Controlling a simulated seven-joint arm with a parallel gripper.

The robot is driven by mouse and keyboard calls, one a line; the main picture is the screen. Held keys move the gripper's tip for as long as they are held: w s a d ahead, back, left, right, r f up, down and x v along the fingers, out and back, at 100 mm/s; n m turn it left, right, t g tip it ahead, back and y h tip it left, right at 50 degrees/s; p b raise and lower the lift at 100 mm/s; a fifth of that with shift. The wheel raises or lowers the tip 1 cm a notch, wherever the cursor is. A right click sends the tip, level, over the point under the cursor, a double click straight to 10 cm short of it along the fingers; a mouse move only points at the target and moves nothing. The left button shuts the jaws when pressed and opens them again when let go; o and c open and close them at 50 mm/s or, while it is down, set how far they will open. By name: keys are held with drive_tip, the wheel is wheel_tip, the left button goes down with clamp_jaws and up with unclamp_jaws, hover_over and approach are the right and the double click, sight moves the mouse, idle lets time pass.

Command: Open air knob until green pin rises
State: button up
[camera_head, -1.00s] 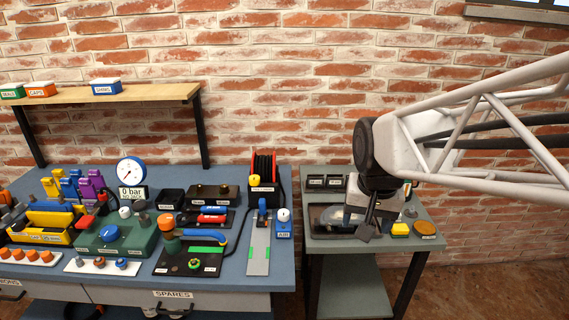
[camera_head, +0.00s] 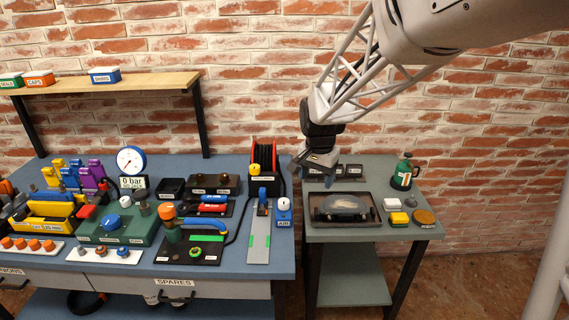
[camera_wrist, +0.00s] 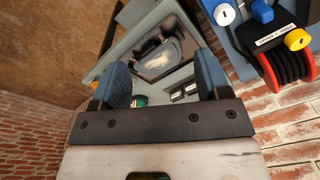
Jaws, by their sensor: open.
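The air knob is a white round knob (camera_head: 284,203) on top of a blue block labelled AIR (camera_head: 284,225), at the right end of the blue workbench. The knob also shows at the top of the wrist view (camera_wrist: 224,14). I cannot make out a green pin on the block. My gripper (camera_head: 325,163) is open, with nothing between its fingers. It hangs above the back left of the side table, up and to the right of the knob and apart from it. In the wrist view both blue finger pads (camera_wrist: 160,70) are spread wide.
A red hose reel (camera_head: 263,160) with a yellow knob stands behind the AIR block. A grey plate (camera_head: 258,245) with a blue handle lies left of it. The side table holds a dark tray (camera_head: 372,220), a green bottle (camera_head: 404,172), and small blocks. A gap separates the tables.

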sight(284, 201)
drive_tip(key=w+a+f+m, duration=0.1)
drive_tip(key=w+a+f, duration=0.1)
drive_tip(key=w+f, duration=0.2)
drive_tip(key=w+a+f+m, duration=0.1)
drive_tip(key=w+a+f, duration=0.2)
drive_tip(key=w+f, duration=0.1)
drive_tip(key=w+a+f, duration=0.3)
drive_tip(key=w+f, duration=0.1)
drive_tip(key=w, duration=0.1)
drive_tip(key=shift+w+a+f+m+g, duration=0.15)
drive_tip(key=shift+w+m+g, duration=0.15)
drive_tip(key=shift+m+g, duration=0.1)
drive_tip(key=shift+w+a+f, duration=0.25)
drive_tip(key=shift+w+f, duration=0.05)
drive_tip(key=shift+f, duration=0.15)
drive_tip(key=shift+f, duration=3.9)
drive_tip(key=shift+c, duration=0.2)
drive_tip(key=c, duration=0.9)
